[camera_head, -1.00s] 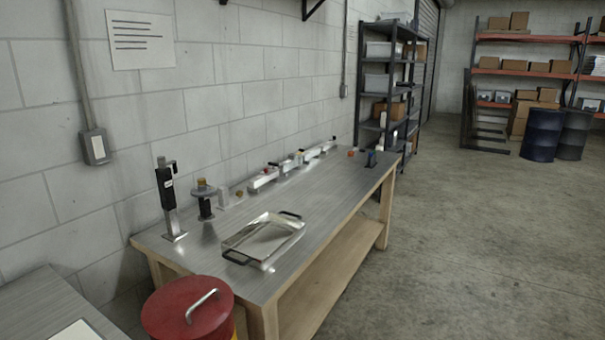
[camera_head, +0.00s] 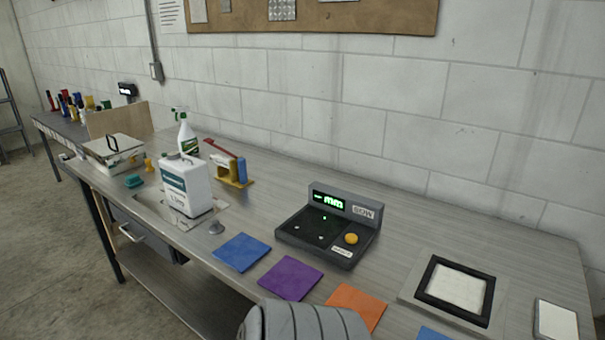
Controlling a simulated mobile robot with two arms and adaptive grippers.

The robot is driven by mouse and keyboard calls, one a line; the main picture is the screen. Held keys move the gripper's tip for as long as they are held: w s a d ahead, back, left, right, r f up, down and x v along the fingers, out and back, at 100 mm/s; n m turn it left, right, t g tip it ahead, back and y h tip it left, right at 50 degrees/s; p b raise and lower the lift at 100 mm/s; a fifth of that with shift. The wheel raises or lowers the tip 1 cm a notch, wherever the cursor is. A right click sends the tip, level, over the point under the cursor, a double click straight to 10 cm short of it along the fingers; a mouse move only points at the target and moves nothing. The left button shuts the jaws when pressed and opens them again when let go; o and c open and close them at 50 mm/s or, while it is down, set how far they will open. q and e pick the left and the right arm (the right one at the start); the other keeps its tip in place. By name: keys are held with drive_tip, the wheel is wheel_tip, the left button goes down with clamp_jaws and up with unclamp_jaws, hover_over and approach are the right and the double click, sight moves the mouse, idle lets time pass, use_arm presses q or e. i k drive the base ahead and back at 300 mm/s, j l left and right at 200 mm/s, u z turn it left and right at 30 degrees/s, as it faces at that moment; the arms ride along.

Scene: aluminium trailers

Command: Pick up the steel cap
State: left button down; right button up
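Neither of my grippers can be made out in this view.
A black device with a green display (camera_head: 331,227) stands mid-bench. Blue (camera_head: 241,252), purple (camera_head: 290,278) and orange (camera_head: 357,307) squares lie along the front. A spray bottle (camera_head: 187,136) stands behind the jug. A grey ribbed object (camera_head: 302,322) blocks the bottom edge.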

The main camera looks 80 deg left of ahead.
sight(217, 228)
drive_tip(key=u, duration=3.5)
